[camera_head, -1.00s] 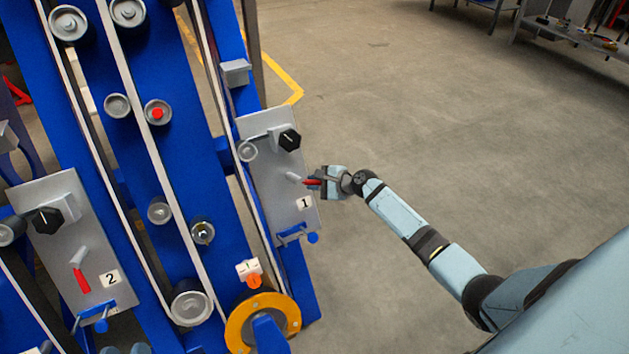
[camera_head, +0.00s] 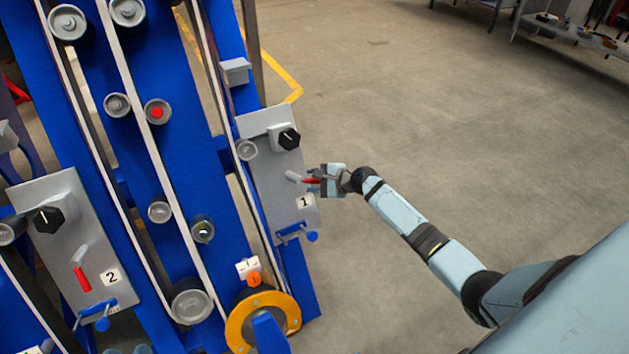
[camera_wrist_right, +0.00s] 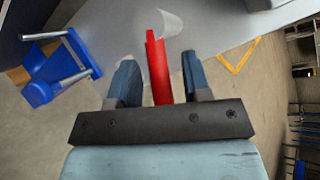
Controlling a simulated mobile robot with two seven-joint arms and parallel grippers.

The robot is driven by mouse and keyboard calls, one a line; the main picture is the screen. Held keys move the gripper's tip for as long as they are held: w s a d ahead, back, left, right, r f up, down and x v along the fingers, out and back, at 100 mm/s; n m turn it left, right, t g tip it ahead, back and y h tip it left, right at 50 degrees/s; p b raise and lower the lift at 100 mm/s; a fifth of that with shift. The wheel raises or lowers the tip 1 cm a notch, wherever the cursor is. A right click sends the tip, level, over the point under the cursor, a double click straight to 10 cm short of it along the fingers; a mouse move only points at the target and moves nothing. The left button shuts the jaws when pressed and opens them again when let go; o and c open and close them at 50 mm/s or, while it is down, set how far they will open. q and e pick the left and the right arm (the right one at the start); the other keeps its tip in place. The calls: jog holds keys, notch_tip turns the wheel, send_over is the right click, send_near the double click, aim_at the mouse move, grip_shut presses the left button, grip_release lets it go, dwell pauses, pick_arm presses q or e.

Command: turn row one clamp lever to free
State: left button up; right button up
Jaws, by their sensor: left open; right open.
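The row one clamp lever (camera_head: 311,181) has a red handle and a pale pivot on the grey plate marked 1 (camera_head: 272,185). It points right, away from the plate, in the head view. My right gripper (camera_head: 317,179) is at the handle. In the right wrist view the red handle (camera_wrist_right: 158,70) stands between the two open fingers of the right gripper (camera_wrist_right: 160,62), with visible gaps on both sides. The handle's lower end is hidden behind the gripper's palm bar. I cannot make out my left gripper in these views.
A black knob (camera_head: 289,138) sits above the lever and a blue latch (camera_head: 297,235) below it. A second grey plate marked 2 (camera_head: 92,231) carries another red lever (camera_head: 82,277). A yellow-rimmed wheel (camera_head: 262,320) is at bottom centre. Open floor lies right of the chassis.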

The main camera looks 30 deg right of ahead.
jog(key=shift+s+d+r, duration=0.15)
jog(key=shift+s+d, duration=0.05)
jog(key=shift+s, duration=0.1)
pick_arm(q)
notch_tip(320, 180, down, 5)
jog(key=s+a+g+y+p, duration=0.2)
jog(key=a+g+p, duration=0.1)
jog(key=shift+s+f+p, duration=0.15)
jog(key=shift+p, duration=0.2)
pick_arm(e)
jog(key=v, duration=1.3)
